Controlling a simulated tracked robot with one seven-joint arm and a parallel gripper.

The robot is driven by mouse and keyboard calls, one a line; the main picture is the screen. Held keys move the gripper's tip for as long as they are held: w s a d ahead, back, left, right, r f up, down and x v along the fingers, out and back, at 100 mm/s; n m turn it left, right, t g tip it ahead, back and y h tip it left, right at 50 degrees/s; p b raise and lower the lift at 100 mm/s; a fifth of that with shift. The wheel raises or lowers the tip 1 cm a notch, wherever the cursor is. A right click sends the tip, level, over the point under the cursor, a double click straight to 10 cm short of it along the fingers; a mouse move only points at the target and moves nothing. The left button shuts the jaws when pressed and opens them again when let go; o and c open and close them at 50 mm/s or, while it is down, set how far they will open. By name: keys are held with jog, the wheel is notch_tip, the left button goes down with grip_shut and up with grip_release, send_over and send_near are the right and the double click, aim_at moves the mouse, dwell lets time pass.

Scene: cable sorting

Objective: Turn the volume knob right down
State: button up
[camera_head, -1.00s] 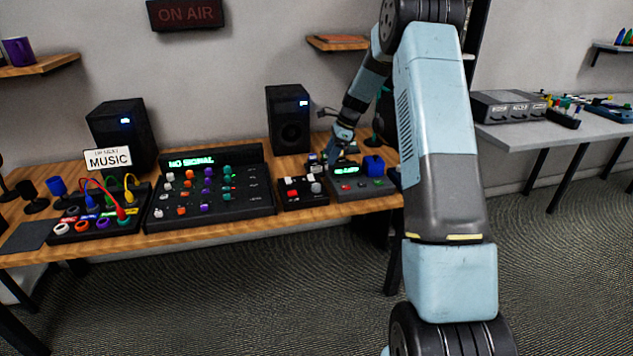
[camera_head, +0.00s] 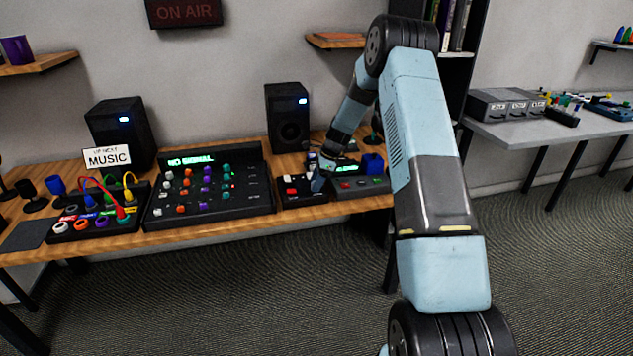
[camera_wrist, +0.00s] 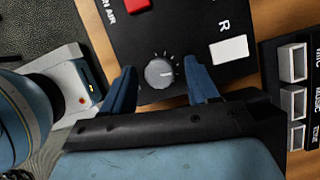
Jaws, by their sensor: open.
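The volume knob (camera_wrist: 159,73) is a round grey dial with tick marks around it on a small black panel (camera_wrist: 185,25). In the wrist view it sits between the two blue fingers of my open gripper (camera_wrist: 160,80). A gap shows on both sides, so the fingers do not appear to touch it. In the head view my gripper (camera_head: 318,180) is over the right part of the small black panel (camera_head: 302,198) and hides the knob. The exact height of the fingertips over the panel cannot be told.
A red button (camera_wrist: 137,5) and a white button (camera_wrist: 229,50) are on the same panel. A large mixer (camera_head: 205,200) stands to the left, and a console with a blue knob (camera_head: 373,163) to the right. A speaker (camera_head: 288,118) stands behind.

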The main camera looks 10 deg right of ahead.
jog(key=shift+c, duration=0.3)
jog(key=c, duration=1)
jog(key=shift+o, duration=0.2)
jog(key=shift+w+n, duration=0.1)
jog(key=shift+n, duration=0.3)
jog(key=n+g, duration=0.1)
jog(key=n, duration=0.2)
jog(key=shift+w+n+g, duration=0.1)
jog(key=shift+n+g, duration=0.3)
jog(key=n+g, duration=0.1)
jog(key=n, duration=0.1)
jog(key=n+h, duration=0.1)
jog(key=n, duration=0.2)
jog(key=shift+w+g, duration=0.15)
jog(key=shift+g, duration=0.25)
jog(key=n+h, duration=0.1)
jog(key=n, duration=0.2)
jog(key=n+g+h, duration=0.1)
jog(key=n, duration=0.1)
jog(key=shift+w+a+n, duration=0.1)
jog(key=shift+n, duration=0.3)
jog(key=shift+a+n+g+h, duration=0.15)
jog(key=shift+n+h, duration=0.25)
jog(key=shift+n, duration=0.6)
jog(key=shift+d+n+g+h, duration=0.15)
jog(key=shift+n+h, duration=0.25)
jog(key=shift+n, duration=0.6)
jog(key=shift+a+n, duration=0.1)
jog(key=shift+n, duration=0.2)
